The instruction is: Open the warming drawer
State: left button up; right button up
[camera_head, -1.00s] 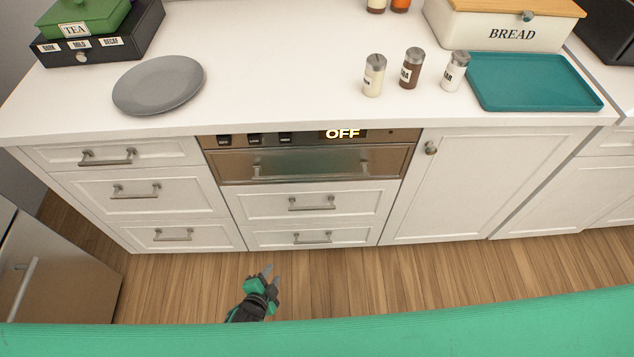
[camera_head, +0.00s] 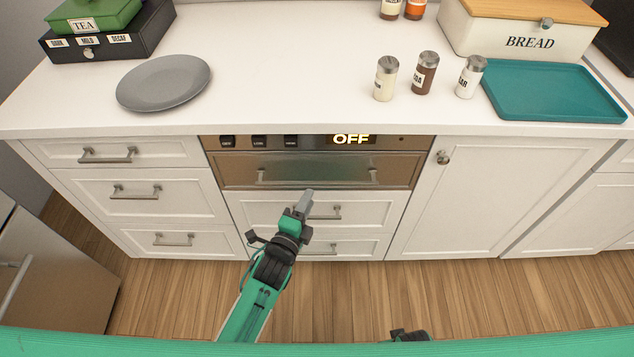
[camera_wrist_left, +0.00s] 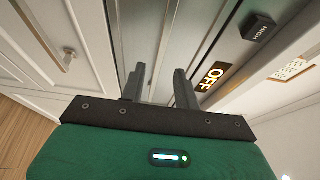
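The warming drawer (camera_head: 225,171) is a metal-fronted drawer under the counter, shut, with a long bar handle (camera_head: 318,182) across its front. Above it a control strip shows a lit OFF display (camera_head: 351,139), which also shows in the left wrist view (camera_wrist_left: 213,76). My left gripper (camera_head: 305,200) is in front of the cabinets, just below the drawer handle in the head view. In the left wrist view its two fingers (camera_wrist_left: 160,86) stand apart with nothing seen between them but the metal front. Only a small dark part of my right arm shows at the bottom edge; its fingers are hidden.
White drawers with handles are below and left of the warming drawer, and a cupboard door (camera_head: 480,200) is right. On the counter are a grey plate (camera_head: 163,82), several shakers (camera_head: 425,74), a teal tray (camera_head: 550,92) and a bread box (camera_head: 520,30). The wooden floor is clear.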

aim_at(316, 185)
pick_arm(q)
jog(key=x, duration=0.7)
jog(key=shift+c, duration=0.2)
grip_shut()
